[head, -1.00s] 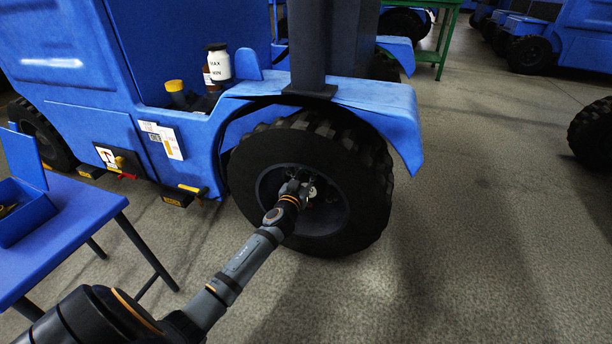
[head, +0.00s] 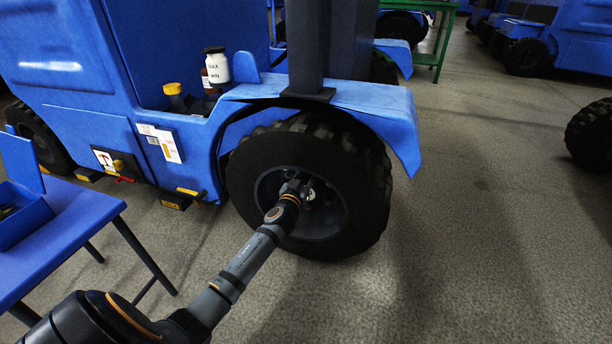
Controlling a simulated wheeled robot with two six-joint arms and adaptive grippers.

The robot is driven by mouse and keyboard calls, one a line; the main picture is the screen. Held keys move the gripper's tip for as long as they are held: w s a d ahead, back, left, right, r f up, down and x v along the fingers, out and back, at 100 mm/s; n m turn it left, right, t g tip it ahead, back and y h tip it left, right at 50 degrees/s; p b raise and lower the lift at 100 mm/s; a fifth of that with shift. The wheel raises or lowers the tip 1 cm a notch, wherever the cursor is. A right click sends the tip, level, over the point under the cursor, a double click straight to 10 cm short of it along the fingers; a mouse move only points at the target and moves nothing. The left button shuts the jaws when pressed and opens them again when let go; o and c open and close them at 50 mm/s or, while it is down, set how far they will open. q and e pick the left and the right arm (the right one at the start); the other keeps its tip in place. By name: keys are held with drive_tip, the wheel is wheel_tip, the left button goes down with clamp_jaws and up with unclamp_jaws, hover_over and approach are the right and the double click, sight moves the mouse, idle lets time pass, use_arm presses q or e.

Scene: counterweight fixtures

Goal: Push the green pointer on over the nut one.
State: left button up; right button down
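The wheel (head: 262,150) of the blue vehicle stands in the middle of the head view. My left arm reaches in from the lower left, and my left gripper (head: 300,189) is at the wheel's hub (head: 325,226). The fingers are small and dark against the hub, so I cannot tell whether they are open or shut, or on what. A small pale round part shows just right of the fingers. I cannot make out a green pointer or single nuts; the gripper covers part of the hub. My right gripper is not in view.
A blue table (head: 75,228) with an open blue box (head: 22,215) stands at the left. The blue fender (head: 375,103) overhangs the wheel. Jars (head: 216,68) stand on the vehicle's ledge. The floor (head: 480,230) to the right is clear up to another wheel (head: 594,135).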

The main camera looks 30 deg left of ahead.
use_arm(q)
drive_tip(key=o, duration=0.9)
drive_tip(key=b+v, duration=0.1)
drive_tip(key=v, duration=0.8)
drive_tip(key=shift+w+b, duration=0.1)
drive_tip(key=shift+b, duration=0.3)
